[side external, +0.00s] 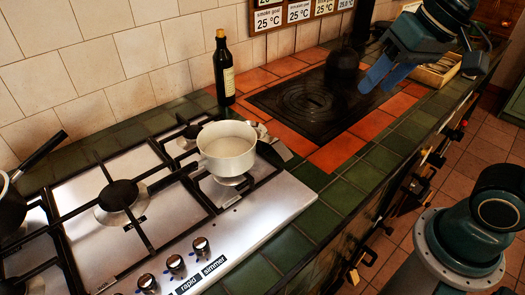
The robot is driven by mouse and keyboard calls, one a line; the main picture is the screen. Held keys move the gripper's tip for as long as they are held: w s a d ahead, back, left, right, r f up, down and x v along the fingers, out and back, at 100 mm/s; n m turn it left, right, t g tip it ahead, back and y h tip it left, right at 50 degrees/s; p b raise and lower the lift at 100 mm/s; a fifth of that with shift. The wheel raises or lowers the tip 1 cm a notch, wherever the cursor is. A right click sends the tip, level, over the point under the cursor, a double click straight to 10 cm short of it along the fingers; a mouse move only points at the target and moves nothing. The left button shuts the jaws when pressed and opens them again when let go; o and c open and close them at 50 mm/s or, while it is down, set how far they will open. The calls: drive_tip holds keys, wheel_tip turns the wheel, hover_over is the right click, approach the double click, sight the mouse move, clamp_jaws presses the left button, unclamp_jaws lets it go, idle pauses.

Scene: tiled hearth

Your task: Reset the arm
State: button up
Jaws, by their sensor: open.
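My gripper (378,77) is at the upper right, above the right edge of the dark hotplate. Its blue fingers are apart and nothing shows between them. It is well clear of the white pot and the bottle.
A white pot (228,160) sits on the gas hob (255,213). A dark bottle (224,72) stands behind it by the tiled wall. A black kettle-like shape (343,65) is behind the dark hotplate (300,100). A dark pan (12,207) is at the left edge. A wooden tray (437,72) lies beyond my gripper.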

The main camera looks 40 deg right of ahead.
drive_tip(key=s+d+f+n+h, duration=0.1)
drive_tip(key=s+d+f+n, duration=0.1)
drive_tip(key=s, duration=0.4)
drive_tip(key=shift+s+d+f+n+t, duration=0.15)
drive_tip(key=shift+d+f+n+t, duration=0.15)
drive_tip(key=shift+d+f, duration=0.55)
